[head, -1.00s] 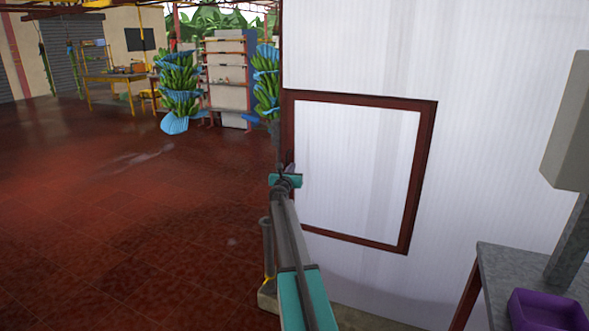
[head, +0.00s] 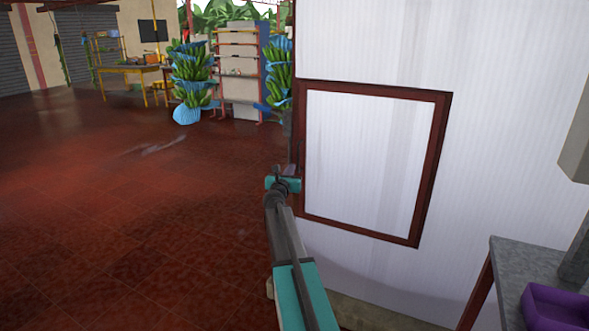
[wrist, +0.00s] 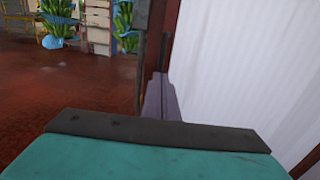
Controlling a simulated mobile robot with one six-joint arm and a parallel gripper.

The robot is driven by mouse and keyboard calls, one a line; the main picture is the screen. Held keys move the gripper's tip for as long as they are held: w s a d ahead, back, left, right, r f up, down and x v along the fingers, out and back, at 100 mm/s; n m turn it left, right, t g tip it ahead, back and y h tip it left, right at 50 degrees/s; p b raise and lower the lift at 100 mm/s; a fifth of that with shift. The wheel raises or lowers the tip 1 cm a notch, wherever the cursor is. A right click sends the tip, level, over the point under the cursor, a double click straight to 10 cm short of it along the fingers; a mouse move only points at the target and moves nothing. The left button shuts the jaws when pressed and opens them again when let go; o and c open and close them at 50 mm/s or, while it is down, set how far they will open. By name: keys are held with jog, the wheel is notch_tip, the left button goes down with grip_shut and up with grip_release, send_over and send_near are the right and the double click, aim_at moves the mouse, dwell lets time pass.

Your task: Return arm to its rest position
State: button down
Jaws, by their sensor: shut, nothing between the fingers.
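My arm reaches out from the bottom of the head view, ahead of me and beside the white wall panel. My gripper (head: 289,171) is at its far end, small and partly hidden behind the teal wrist part. In the wrist view my gripper's purple-grey fingers (wrist: 160,97) are together with nothing between them.
A white wall with a red-brown frame (head: 432,170) stands close on the right. A grey table (head: 507,262) with a purple crate (head: 553,308) is at lower right. Banana bunches (head: 192,80) hang at the back near a shelf (head: 238,70). The red floor on the left is clear.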

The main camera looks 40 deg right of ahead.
jog(key=shift+s+a, duration=0.2)
jog(key=shift+a, duration=0.1)
dwell(0.4)
